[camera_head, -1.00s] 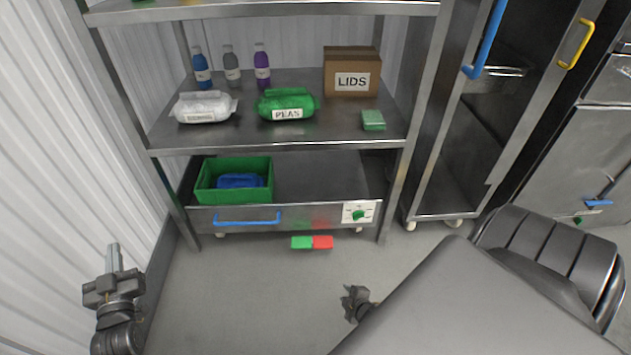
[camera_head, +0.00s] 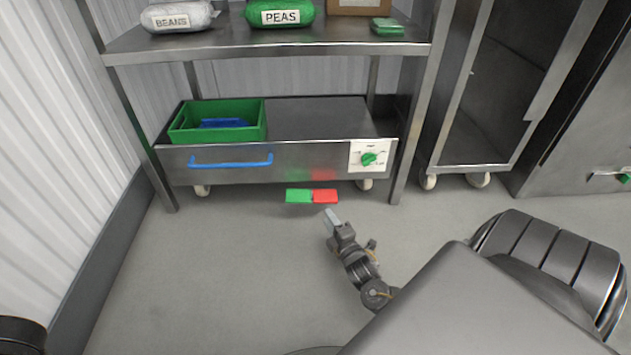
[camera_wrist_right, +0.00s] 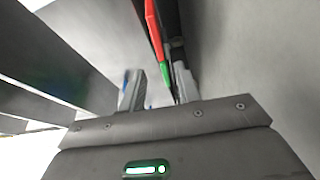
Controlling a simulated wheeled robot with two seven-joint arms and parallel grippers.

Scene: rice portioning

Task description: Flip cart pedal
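The cart pedal, with a green half (camera_head: 298,196) and a red half (camera_head: 325,196), sticks out under the front of the low steel cart (camera_head: 290,170). My right gripper (camera_head: 331,215) is just in front of the red half in the head view, its fingers pointing towards the pedal. In the right wrist view, the fingers (camera_wrist_right: 158,78) stand apart with nothing held between them. The pedal's red half (camera_wrist_right: 154,30) and green half (camera_wrist_right: 164,75) show edge-on close to one finger. Contact cannot be told. My left gripper is out of the head view.
The shelf's steel legs (camera_head: 402,150) flank the cart. The open floor (camera_head: 230,250) in front is clear.

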